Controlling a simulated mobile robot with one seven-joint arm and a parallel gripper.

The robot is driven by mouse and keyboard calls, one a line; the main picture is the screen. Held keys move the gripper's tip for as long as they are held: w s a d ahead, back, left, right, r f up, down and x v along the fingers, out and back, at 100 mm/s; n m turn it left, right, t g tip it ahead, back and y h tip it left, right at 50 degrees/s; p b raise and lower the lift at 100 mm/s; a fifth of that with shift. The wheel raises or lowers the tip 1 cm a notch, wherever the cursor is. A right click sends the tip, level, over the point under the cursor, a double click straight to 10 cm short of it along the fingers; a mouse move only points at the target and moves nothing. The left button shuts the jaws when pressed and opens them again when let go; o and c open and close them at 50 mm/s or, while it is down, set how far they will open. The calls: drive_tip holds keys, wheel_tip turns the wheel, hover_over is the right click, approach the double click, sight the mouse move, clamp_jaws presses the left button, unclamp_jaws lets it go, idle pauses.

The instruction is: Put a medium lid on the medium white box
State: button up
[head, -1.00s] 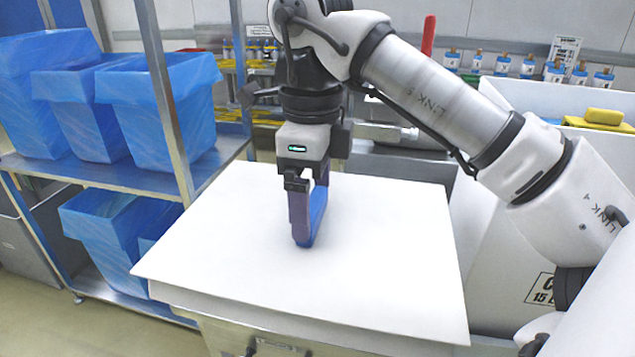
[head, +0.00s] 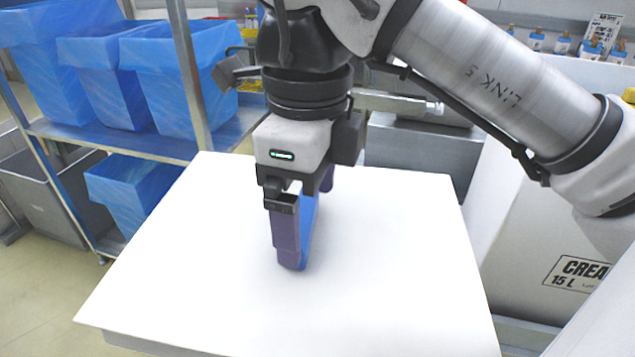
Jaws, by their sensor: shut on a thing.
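A large flat white lid (head: 390,280) fills the lower middle of the head view, lying roughly level. A blue handle (head: 308,232) stands up from its middle. My gripper (head: 290,262) points down at the lid's middle, its purple fingers shut on the blue handle. The near finger hides part of the handle. The medium white box cannot be made out for sure. A grey edge (head: 140,344) shows beneath the lid's near left side, and I cannot tell whether the lid touches what is below.
A metal shelf (head: 150,143) at left holds several blue-lined bins (head: 185,85). A white box with printed lettering (head: 545,235) stands close on the right. Metal equipment (head: 420,150) is behind the lid. Bottles (head: 562,44) line the back right. Open floor (head: 40,300) shows lower left.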

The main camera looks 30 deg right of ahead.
drive_tip(key=shift+s+a, duration=0.3)
drive_tip(key=shift+s, duration=0.15)
wheel_tip(320, 180, up, 14)
drive_tip(key=p, duration=1.4)
